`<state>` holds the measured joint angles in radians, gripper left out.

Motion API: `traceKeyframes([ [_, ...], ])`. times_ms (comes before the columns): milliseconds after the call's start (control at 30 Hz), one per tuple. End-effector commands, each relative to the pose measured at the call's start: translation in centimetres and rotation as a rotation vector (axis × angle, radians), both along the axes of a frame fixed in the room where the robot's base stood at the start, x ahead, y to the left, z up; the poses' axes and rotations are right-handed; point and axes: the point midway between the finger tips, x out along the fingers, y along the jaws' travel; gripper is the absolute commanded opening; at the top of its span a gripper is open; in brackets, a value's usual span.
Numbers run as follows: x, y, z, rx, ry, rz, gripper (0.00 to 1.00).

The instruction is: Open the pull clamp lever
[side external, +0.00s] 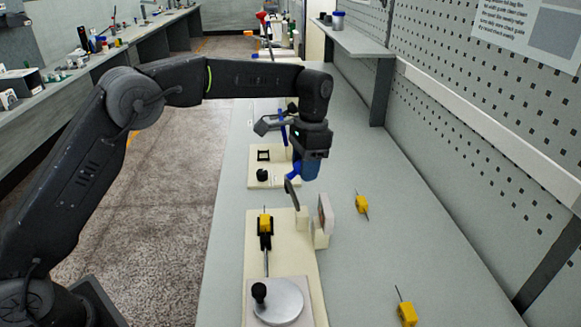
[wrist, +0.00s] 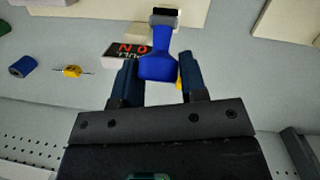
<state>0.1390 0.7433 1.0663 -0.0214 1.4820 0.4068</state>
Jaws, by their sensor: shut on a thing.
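The pull clamp lever (wrist: 158,65) is blue with a wide end. In the side external view the lever (side external: 292,190) tilts up from the cream fixture base (side external: 283,240). My gripper (wrist: 158,82) is shut on the lever's wide end. In the side external view my gripper (side external: 308,170) points down above the clamp, and the exact finger contact is hard to see there.
An upright plate (side external: 324,214) stands right of the lever. Yellow parts (side external: 361,204) lie on the bench at right. Another fixture (side external: 265,177) stands behind. The bench's right front is mostly clear.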

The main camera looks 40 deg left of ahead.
Motion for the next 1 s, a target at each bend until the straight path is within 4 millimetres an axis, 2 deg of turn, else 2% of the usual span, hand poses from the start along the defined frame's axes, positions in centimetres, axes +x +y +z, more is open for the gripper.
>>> traceKeyframes([
  [33, 0.2, -0.8, -0.4, -0.008, 0.007, -0.004, 0.00],
  [300, 1.2, -1.9, -0.7, -0.008, 0.010, -0.005, 0.00],
  [900, 1.4, -2.2, -0.9, -0.008, 0.016, -0.004, 0.00],
  [933, 1.4, -2.2, -1.0, -0.008, 0.016, -0.004, 0.41],
  [1000, 1.4, -2.2, -1.0, -0.007, 0.017, -0.003, 0.47],
])
